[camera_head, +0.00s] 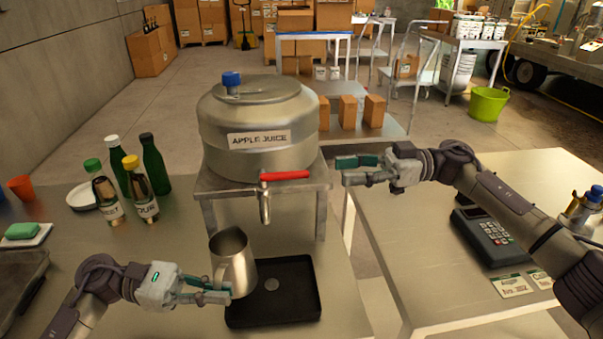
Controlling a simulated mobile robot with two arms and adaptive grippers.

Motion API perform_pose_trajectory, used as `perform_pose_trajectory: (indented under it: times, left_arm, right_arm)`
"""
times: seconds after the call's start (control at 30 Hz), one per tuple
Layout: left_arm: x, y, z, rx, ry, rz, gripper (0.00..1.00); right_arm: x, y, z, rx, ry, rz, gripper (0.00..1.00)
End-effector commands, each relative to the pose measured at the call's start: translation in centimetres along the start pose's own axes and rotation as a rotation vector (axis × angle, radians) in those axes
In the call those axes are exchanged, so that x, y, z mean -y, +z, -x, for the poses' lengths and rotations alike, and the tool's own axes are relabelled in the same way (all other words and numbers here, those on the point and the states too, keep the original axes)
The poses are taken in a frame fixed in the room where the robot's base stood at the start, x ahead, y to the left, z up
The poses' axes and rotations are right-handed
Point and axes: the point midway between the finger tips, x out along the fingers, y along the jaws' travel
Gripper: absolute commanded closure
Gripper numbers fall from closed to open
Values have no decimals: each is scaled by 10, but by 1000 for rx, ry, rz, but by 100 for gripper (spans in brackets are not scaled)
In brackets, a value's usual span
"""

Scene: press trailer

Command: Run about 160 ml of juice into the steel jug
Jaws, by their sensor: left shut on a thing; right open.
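The steel jug (236,254) is upright in front of the tap, over the left part of the black drip tray (302,309). Whether it touches the tray I cannot tell. My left gripper (222,291) is shut on the jug's handle side. The steel juice tank (258,108), labelled "APPLE JUICE", stands on a metal stand. Its tap has a red lever (285,175) pointing right and a spout (265,208) to the right of the jug's mouth. No stream shows. My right gripper (342,171) is open and empty, just right of the lever's end. The jug's inside is mostly hidden.
Several bottles (154,164) stand left of the tank, near a white plate (83,196) and an orange cup (20,187). A card terminal (488,236) and price cards (510,286) lie on the right table (430,260). A gap separates the two tables.

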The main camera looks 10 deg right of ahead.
Motion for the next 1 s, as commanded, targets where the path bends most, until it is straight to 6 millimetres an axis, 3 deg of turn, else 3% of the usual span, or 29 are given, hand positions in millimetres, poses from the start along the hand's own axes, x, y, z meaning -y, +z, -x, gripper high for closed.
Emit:
perform_pose_trajectory:
  times: [0.2, 0.43, 0.87, 1.0]
  left_arm:
    - [0, 1, 0, 1, 0, -2, 100]
    - [0, 1, 0, 1, 0, -2, 100]
    - [0, 1, 0, 1, 0, -2, 100]
    - [0, 1, 0, 1, 0, -2, 100]
  right_arm:
    - [0, 0, -47, -1, -3, 2, 56]
    - [0, 0, -82, -1, 0, 2, 56]
    - [-1, 0, -94, -1, 3, 2, 56]
    - [-1, 0, -94, -1, 3, 2, 75]
